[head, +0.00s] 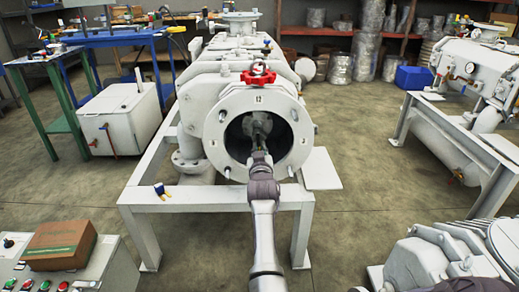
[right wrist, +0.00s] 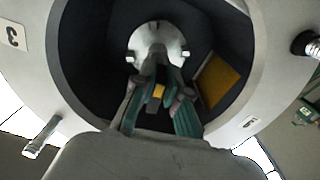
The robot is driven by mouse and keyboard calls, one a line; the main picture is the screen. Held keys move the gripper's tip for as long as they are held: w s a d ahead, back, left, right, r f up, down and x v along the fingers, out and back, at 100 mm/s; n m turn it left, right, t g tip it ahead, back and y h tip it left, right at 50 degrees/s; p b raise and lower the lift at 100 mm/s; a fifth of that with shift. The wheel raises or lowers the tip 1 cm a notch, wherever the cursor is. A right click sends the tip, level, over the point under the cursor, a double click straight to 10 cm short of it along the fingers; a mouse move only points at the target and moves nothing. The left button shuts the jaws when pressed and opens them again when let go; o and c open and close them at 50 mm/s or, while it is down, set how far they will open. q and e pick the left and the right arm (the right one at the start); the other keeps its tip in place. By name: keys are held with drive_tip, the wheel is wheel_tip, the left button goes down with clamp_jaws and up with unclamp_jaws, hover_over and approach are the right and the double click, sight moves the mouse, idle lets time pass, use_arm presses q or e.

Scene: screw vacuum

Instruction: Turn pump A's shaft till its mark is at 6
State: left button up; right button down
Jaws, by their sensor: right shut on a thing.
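A white pump (head: 232,72) stands in the middle, its round flange (head: 231,164) facing me with numbers around it, 12 at the top. My right arm reaches into the flange's dark opening. My right gripper (head: 259,126) is inside it, shut on the shaft. In the right wrist view the gripper (right wrist: 157,92) closes around the shaft end, with a small yellow patch (right wrist: 158,91) between the fingers. A pale round shaft part (right wrist: 156,42) shows behind them. The 3 is at left in that view. I cannot tell which number the mark faces. My left gripper is out of view.
A yellow panel (right wrist: 218,80) lies inside the opening beside the fingers. A white frame (head: 210,194) carries the pump. A control panel (head: 75,268) stands at lower left.

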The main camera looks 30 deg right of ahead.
drive_tip(key=c, duration=1.2)
unclamp_jaws()
drive_tip(key=shift+f, duration=0.1)
wheel_tip(320, 180, up, 10)
drive_tip(key=shift+r, duration=0.1)
